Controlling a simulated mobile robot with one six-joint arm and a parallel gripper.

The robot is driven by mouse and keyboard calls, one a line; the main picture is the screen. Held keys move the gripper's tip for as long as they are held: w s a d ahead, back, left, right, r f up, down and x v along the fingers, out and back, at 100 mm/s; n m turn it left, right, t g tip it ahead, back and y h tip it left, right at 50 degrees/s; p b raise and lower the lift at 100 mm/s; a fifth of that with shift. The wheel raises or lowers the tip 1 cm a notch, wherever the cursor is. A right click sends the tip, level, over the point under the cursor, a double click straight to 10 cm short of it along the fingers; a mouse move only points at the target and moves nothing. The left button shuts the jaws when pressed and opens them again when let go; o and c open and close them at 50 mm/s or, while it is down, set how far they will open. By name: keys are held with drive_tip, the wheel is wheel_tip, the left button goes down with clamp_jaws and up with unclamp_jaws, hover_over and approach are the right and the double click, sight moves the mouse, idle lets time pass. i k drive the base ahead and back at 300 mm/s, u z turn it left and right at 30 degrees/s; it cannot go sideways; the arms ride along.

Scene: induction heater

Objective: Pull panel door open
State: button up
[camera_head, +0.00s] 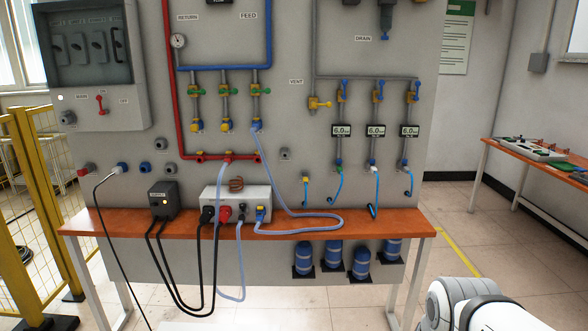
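A grey electrical panel (125,110) is on the wall board at the upper left. Its dark, see-through door (90,75) looks shut, and a row of breakers shows behind it. A small white round spot, perhaps a knob, is at the lower left of the panel. A white, rounded part of my arm shows at the bottom right, far from the panel. My gripper is out of the picture.
An orange workbench (330,220) stands below the board, with a black box (163,200), a light-coloured heater box (236,205), hoses and cables on it. A yellow fence (30,215) is at the left. Another table (540,165) is at the right. Floor between the tables is clear.

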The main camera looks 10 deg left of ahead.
sight(112, 28)
drive_tip(key=i, duration=1.9)
drive_tip(key=u, duration=2.5)
drive_tip(key=i, duration=0.85)
drive_tip(key=z, duration=0.45)
